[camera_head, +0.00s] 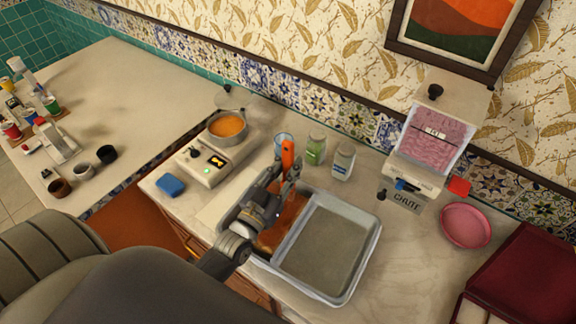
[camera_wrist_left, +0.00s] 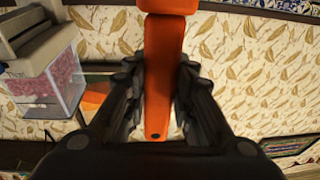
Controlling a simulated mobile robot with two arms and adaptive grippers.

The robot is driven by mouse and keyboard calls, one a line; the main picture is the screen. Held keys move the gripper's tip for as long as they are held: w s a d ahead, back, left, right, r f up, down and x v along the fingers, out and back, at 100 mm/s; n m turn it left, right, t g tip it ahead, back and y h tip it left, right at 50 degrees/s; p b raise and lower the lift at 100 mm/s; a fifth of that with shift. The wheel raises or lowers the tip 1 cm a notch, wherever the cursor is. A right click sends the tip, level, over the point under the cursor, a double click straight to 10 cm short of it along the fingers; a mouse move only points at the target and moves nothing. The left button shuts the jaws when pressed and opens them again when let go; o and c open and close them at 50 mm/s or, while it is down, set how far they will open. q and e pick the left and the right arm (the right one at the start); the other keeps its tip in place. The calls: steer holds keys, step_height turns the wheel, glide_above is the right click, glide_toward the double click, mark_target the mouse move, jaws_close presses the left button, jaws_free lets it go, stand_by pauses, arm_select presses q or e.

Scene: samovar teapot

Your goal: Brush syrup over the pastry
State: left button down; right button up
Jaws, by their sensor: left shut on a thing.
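My left gripper (camera_head: 278,187) is shut on an orange-handled tool (camera_head: 287,156), which looks like the brush. The orange handle (camera_wrist_left: 161,75) runs between both fingers in the left wrist view, and its bristle end is not visible there. Under the gripper in the head view lies an orange-brown surface (camera_head: 291,213), likely the pastry, partly hidden by the gripper and arm. I cannot tell whether the brush touches it. A pot with orange liquid (camera_head: 227,125), likely the syrup, stands on a heater with a lit display (camera_head: 207,168). My right gripper is not in view.
Two jars (camera_head: 316,150) and a glass (camera_head: 284,141) stand behind. A blue sponge (camera_head: 170,185) lies left. A chute dispenser (camera_head: 433,140), pink plate (camera_head: 466,225) and dark red box (camera_head: 530,275) are at right.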

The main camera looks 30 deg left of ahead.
arm_select(q)
steer(key=shift+f+b, duration=0.3)
steer(key=shift+f, duration=0.2)
steer(key=shift+w+d+r, duration=0.1)
steer(key=shift+w, duration=0.75)
steer(key=shift+s+p, duration=0.4)
steer(key=shift+s, duration=0.45)
steer(key=shift+w, duration=1.05)
